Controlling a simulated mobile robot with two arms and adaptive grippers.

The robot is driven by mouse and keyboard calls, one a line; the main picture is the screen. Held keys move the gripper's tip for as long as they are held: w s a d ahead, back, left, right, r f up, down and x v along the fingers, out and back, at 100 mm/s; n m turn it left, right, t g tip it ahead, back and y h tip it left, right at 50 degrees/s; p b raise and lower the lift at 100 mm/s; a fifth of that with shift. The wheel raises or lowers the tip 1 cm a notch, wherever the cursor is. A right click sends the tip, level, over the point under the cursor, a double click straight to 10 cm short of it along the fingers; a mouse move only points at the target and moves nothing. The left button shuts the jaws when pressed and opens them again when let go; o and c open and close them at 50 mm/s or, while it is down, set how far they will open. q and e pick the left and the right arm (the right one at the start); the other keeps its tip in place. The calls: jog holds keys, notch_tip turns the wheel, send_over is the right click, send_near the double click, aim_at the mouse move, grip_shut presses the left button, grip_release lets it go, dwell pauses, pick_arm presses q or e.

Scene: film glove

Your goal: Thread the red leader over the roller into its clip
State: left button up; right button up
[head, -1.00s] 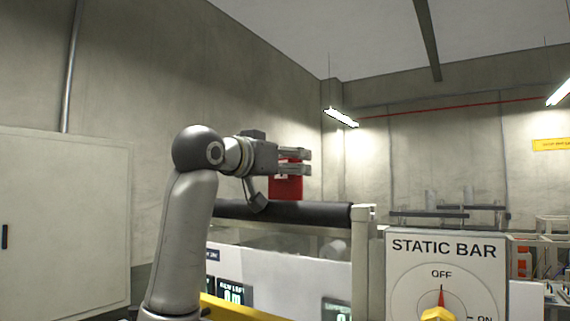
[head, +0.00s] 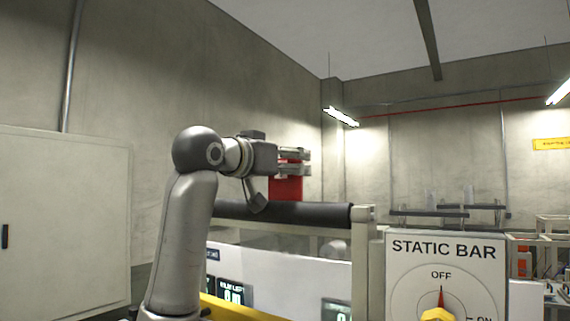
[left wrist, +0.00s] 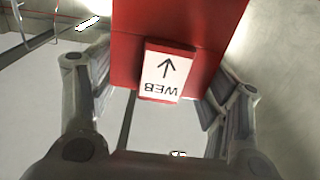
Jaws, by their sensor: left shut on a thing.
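The red leader (head: 287,188) hangs at my left gripper (head: 300,162), above and behind the black roller (head: 300,213) in the head view. In the left wrist view the red leader (left wrist: 200,25) is a broad red sheet with a white tag (left wrist: 166,73) reading WEB with an arrow. The tag sits between the two fingers of my left gripper (left wrist: 160,85), which is shut on the leader. The gripper is above the roller, fingers pointing right. I cannot make out the clip. My right gripper is not in view.
A light frame post (head: 364,260) carries the roller's right end. A STATIC BAR panel (head: 460,250) with a knob at OFF stands at front right. A yellow rail (head: 240,309) and small displays (head: 232,292) lie below. Space above the roller's right part is clear.

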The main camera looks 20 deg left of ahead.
pick_arm(q)
jog(key=shift+s+f+b, duration=0.15)
jog(key=shift+f+b, duration=0.15)
jog(key=shift+f, duration=0.05)
jog(key=shift+r, duration=0.1)
jog(key=shift+r+p, duration=0.2)
jog(key=shift+p, duration=0.15)
jog(key=shift+d, duration=0.15)
dwell(1.6)
jog(key=shift+f, duration=0.35)
jog(key=shift+r, duration=0.1)
jog(key=shift+r, duration=0.25)
jog(key=shift+r+p, duration=0.1)
jog(key=shift+p, duration=0.2)
